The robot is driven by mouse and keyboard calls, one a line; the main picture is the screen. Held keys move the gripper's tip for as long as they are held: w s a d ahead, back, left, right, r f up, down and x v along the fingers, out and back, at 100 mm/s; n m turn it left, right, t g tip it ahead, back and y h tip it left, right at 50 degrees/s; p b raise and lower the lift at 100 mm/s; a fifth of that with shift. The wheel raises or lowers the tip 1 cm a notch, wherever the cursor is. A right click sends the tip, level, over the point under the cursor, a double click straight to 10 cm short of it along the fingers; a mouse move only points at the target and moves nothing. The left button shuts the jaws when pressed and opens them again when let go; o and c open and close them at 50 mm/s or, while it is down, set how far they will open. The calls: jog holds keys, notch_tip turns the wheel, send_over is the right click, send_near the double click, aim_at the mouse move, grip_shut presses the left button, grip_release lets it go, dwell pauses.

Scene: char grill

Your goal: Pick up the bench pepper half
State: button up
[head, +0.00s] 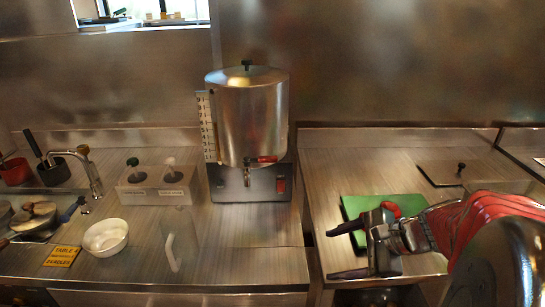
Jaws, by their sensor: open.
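My gripper (347,250) reaches in from the right in the head view, its two dark fingers spread apart and pointing left. Nothing shows between the fingers. A green board (355,206) lies on the right-hand steel bench, partly hidden by my gripper and arm. A small red curved piece (392,208) shows over the board, just behind my gripper's body. It looks like the pepper half, but my gripper covers part of it and I cannot tell for sure. It is not between the fingertips.
A steel boiler (247,115) with a tap stands left of the gap between benches. A white bowl (106,237) and a yellow sign (62,256) are on the left bench. A lidded hatch (450,174) lies behind the board. The right bench's left part is clear.

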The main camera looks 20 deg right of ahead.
jog(key=s+d+m+t+h, duration=0.1)
jog(key=d+m+t, duration=0.1)
jog(key=d+m, duration=0.2)
jog(key=s+d+f+m+t+h, duration=0.1)
jog(key=d+m, duration=0.4)
jog(key=d, duration=0.5)
jog(key=s+d+m+t+h, duration=0.1)
jog(key=d+m+t+h, duration=0.1)
jog(key=d, duration=0.5)
jog(key=shift+f+m+t, duration=0.2)
jog(key=shift+m+t, duration=0.6)
jog(key=shift+m, duration=0.6)
jog(key=shift+a, duration=0.1)
jog(key=shift+x, duration=4.3)
jog(key=shift+x, duration=2.6)
jog(key=shift+c, duration=0.6)
